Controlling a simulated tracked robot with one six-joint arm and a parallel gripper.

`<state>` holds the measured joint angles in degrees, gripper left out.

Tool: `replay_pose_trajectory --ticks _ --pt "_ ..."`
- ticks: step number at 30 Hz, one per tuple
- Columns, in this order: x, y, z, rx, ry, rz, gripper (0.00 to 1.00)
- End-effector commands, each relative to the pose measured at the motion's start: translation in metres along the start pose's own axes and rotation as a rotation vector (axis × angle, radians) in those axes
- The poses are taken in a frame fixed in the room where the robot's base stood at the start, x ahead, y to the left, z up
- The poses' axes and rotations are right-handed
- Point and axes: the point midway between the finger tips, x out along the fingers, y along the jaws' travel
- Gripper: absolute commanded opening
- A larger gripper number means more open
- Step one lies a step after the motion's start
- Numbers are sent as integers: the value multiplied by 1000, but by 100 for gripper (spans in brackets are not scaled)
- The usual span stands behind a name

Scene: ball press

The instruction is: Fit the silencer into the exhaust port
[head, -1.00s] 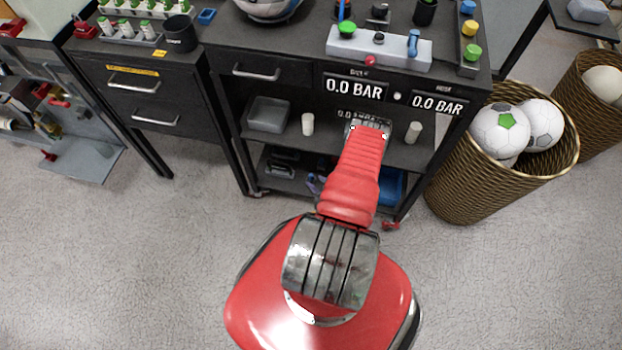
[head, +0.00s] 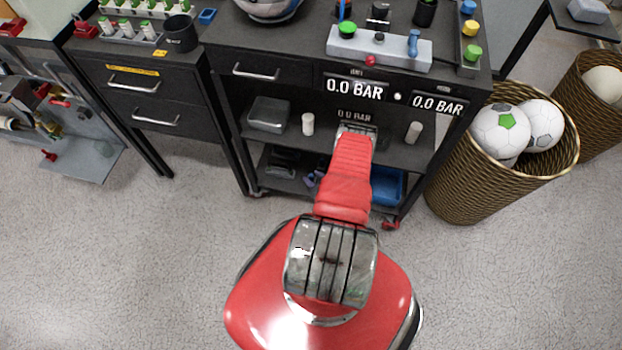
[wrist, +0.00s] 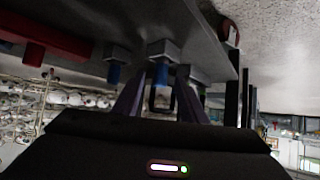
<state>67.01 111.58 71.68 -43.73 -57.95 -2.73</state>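My gripper (wrist: 160,80) shows in the wrist view with its two dark fingers apart, one on each side of a blue-tipped fitting (wrist: 162,72) with a grey block base. I see a clear gap around the blue tip and no clear contact. Similar blue-tipped fittings stand to the left (wrist: 113,72) and right of it. I cannot tell which piece is the silencer or which is the exhaust port. In the head view my red arm reaches to the bench's open shelf and hides the gripper.
The dark bench (head: 300,100) has 0.0 BAR displays and a grey button box (head: 380,46). White cylinders (head: 308,124) and a grey tray (head: 268,115) stand on its shelf. A wicker basket of balls (head: 470,180) is at right. A red block (wrist: 45,45) shows in the wrist view.

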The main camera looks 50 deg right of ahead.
Motion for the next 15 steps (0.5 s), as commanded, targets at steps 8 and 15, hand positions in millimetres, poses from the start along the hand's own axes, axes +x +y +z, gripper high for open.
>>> replay_pose_trajectory --ticks 8,15 --pt "0 0 0 0 0 0 27" --pt "0 0 0 0 0 0 10"
